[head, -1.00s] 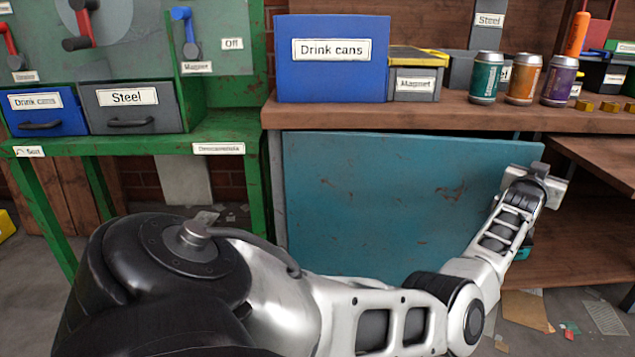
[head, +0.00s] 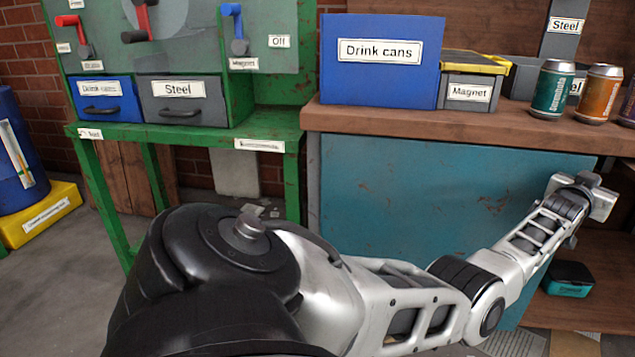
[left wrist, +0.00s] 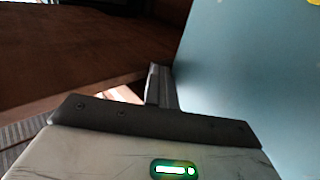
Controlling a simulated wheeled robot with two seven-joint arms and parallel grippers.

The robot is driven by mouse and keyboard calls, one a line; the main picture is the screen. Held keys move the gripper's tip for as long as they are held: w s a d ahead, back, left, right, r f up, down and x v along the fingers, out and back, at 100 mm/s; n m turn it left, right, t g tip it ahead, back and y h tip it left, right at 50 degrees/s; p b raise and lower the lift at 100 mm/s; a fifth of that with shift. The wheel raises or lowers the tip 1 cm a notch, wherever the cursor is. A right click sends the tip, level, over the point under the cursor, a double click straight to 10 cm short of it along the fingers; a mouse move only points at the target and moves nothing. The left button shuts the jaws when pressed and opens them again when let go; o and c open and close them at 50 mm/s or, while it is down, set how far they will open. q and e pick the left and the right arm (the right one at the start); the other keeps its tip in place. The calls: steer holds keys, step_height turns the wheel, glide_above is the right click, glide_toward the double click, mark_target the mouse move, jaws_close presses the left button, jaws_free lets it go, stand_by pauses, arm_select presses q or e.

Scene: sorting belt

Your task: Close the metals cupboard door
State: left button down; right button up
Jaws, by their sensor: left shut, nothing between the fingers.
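The teal cupboard door (head: 420,200) hangs under the wooden bench, its left edge beside a grey upright. Its right edge stands out from the bench front, so it looks partly open. No label shows on it. My left arm reaches across in front of it. My left gripper (head: 598,196) is at the door's upper right edge, shut and empty. In the left wrist view the narrow closed fingers (left wrist: 154,85) are beside the blue-teal door face (left wrist: 255,75); I cannot tell if they touch it. My right gripper is not in view.
On the bench (head: 480,122) stand a blue Drink cans box (head: 380,85), a Magnet box (head: 468,95) and several cans. A green machine table (head: 200,135) is at left. A small teal-black box (head: 568,279) is right of the door.

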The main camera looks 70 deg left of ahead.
arm_select(q)
steer(key=shift+s+a+r, duration=0.1)
steer(key=shift+a+r, duration=0.05)
steer(key=shift+a, duration=0.3)
steer(key=shift+d, duration=0.1)
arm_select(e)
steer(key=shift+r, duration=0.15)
arm_select(q)
steer(key=s+d+p, duration=0.6)
steer(key=s+d, duration=0.1)
steer(key=d, duration=0.5)
steer(key=shift+d+p, duration=0.3)
steer(key=shift+d, duration=0.1)
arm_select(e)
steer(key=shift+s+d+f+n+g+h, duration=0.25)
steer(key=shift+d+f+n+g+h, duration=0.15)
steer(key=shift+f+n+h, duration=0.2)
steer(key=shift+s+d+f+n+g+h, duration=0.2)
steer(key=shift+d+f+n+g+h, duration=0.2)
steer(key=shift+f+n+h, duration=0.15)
